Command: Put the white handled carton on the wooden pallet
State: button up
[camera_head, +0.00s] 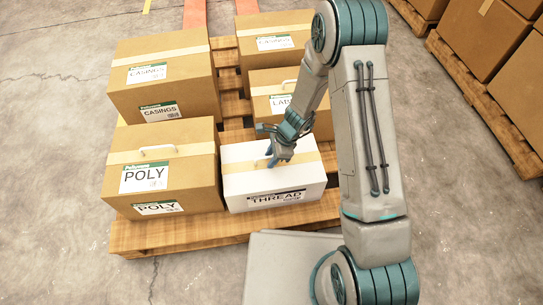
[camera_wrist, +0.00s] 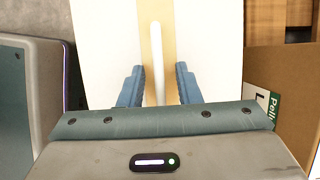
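The white handled carton (camera_head: 272,172), labelled THREAD, with a tan tape strip and a white handle, sits upright at the near right part of the wooden pallet (camera_head: 180,236). Its top and handle (camera_wrist: 156,40) fill the middle of the wrist view. My gripper (camera_head: 270,160) is at the carton's top. In the wrist view, my gripper's (camera_wrist: 158,78) two blue fingers stand on either side of the handle, with a gap on each side. The fingers are open and not closed on it. My arm hides part of the pallet's right side.
A brown POLY carton (camera_head: 165,169) stands close to the white carton's left. Brown CASINGS (camera_head: 165,75) and LABELS (camera_head: 272,95) cartons stand behind on the pallet. Another loaded pallet (camera_head: 490,115) is at the right. Bare concrete floor (camera_head: 50,200) lies at the left.

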jog(key=s+d+r+n+p, duration=0.25)
jog(key=d+r+n, duration=0.2)
jog(key=r, duration=0.85)
jog(key=s+d+r+n+p, duration=0.25)
jog(key=d+r, duration=0.25)
jog(key=r, duration=0.8)
jog(key=s+d+r+n+t+h, duration=0.2)
jog(key=s+d+r+n+h, duration=0.2)
jog(key=s+d+r+n, duration=0.4)
jog(key=s+d+r, duration=0.1)
jog(key=s, duration=0.2)
jog(key=shift+d+r, duration=0.3)
jog(key=shift+r, duration=0.1)
jog(key=shift+s, duration=0.1)
